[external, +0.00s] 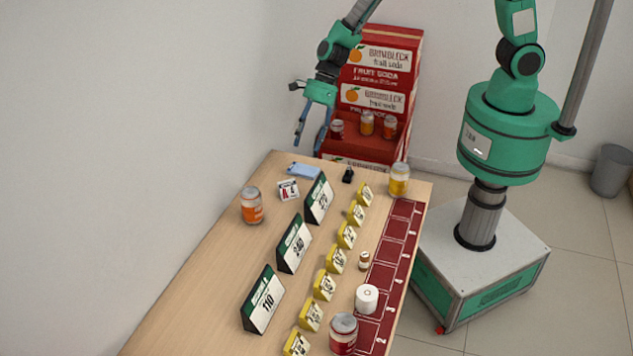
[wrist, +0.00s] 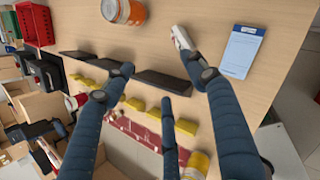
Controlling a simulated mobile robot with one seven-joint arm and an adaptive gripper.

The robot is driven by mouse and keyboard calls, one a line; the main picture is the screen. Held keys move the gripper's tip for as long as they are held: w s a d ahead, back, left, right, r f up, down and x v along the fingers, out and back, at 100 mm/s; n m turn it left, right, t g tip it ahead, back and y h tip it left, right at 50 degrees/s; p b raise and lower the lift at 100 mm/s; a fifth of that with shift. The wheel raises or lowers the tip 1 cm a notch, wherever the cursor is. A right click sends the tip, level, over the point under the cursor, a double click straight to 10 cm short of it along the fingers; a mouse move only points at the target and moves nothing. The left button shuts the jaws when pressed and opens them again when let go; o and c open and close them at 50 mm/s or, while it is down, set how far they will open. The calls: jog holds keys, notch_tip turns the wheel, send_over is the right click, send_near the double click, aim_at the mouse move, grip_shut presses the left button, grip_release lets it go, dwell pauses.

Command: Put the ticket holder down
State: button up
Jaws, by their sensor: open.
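The ticket holder, apparently the small white stand with red and dark print (external: 288,190), stands on the counter (external: 205,290) near its far end. It also shows in the wrist view (wrist: 181,38) as a thin white shape with a red edge. My gripper (external: 311,140) is above the far end of the counter, its fingers apart with nothing between them.
Dark green number signs (external: 319,199) and yellow signs (external: 346,235) line the counter. A red soda rack (external: 372,100) stands behind.

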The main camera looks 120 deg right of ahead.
jog(key=s+a+r+n, duration=0.5)
jog(key=r+n, duration=0.1)
jog(key=r, duration=0.3)
jog(key=s+a+r+n, duration=0.5)
jog(key=s+r+n, duration=0.1)
jog(key=r, duration=0.3)
jog(key=s+a+r+n, duration=0.5)
jog(key=r+n, duration=0.1)
jog(key=r, duration=0.4)
jog(key=s+r+n+h, duration=0.1)
jog(key=s+r+n, duration=0.3)
jog(key=s+n, duration=0.4)
jog(key=s+r+n+h, duration=0.2)
jog(key=s+n, duration=0.7)
jog(key=s, duration=0.9)
notch_tip(320, 180, up, 3)
jog(key=shift+s+f+n, duration=0.1)
jog(key=shift+s+n, duration=0.2)
jog(key=shift+s, duration=0.1)
jog(key=shift+d+f, duration=0.1)
jog(key=shift+f+b, duration=0.5)
jog(key=shift+b, duration=0.1)
